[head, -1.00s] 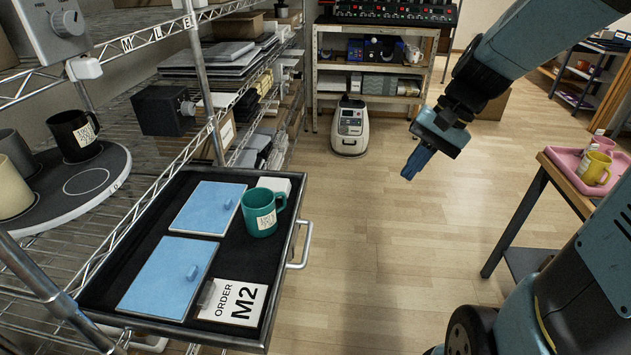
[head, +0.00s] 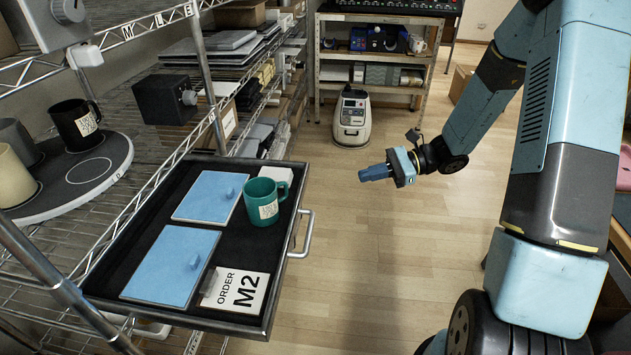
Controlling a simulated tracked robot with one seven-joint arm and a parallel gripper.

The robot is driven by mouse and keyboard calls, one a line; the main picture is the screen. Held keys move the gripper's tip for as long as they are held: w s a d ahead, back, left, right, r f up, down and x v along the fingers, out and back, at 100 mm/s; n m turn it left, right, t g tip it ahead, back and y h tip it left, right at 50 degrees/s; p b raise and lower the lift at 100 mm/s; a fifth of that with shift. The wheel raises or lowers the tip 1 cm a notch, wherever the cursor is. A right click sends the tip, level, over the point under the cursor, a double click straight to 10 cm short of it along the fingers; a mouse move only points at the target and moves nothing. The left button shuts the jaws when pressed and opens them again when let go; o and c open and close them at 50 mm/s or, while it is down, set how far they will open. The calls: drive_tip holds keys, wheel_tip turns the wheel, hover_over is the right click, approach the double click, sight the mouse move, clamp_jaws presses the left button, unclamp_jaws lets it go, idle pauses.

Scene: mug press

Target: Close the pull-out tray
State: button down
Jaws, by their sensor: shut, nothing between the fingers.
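The pull-out tray (head: 269,318) sticks out from the wire shelf, with a black lining and a metal handle (head: 304,234) on its right side. On it are a teal mug (head: 265,204), two light-blue lidded panels (head: 170,266) and a card (head: 238,290) reading "ORDER M2". My gripper (head: 362,174) is shut and empty. It hangs in the air to the right of the tray and appears higher in the picture than the handle, apart from it. Its fingers point left.
A round turntable (head: 112,182) with several mugs stands on the wire shelf to the left. A wheeled white machine (head: 351,118) stands on the floor at the back, before a low shelf (head: 384,73). The wooden floor right of the tray is clear.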

sight(306, 179)
drive_tip(key=w+f+m+t+y, duration=0.3)
drive_tip(key=w+f+m+t, duration=0.1)
drive_tip(key=f+m, duration=0.25)
drive_tip(key=shift+n, duration=0.55)
drive_tip(key=a, duration=0.4)
drive_tip(key=w+a, duration=0.1)
drive_tip(key=a, duration=0.4)
drive_tip(key=a+f, duration=0.1)
drive_tip(key=a, duration=0.4)
drive_tip(key=shift+w, duration=0.25)
drive_tip(key=shift+r, duration=0.1)
